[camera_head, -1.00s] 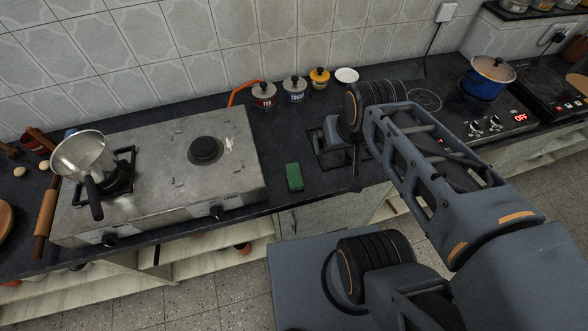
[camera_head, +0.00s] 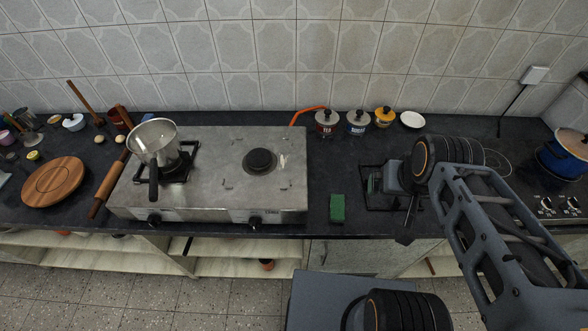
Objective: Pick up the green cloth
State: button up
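A small green block-like piece (camera_head: 338,208), the only thing matching the green cloth, lies on the dark counter just right of the steel stove. My gripper (camera_head: 406,232) is to the right of it, over the counter's front edge, and apart from it. The fingers show only as a thin dark shape seen edge-on, so I cannot tell whether they are open or shut. Nothing can be seen held in them.
The steel stove (camera_head: 215,190) with a steel pan (camera_head: 153,141) stands left of the green piece. A dark wire rack (camera_head: 374,200) is to its right. Labelled jars (camera_head: 326,122) and a white dish (camera_head: 412,119) stand behind. Counter behind the green piece is clear.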

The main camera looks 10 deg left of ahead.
aim_at(337, 201)
jog(key=z, duration=1.35)
jog(key=k, duration=0.9)
jog(key=u, duration=1.35)
jog(key=i, duration=0.5)
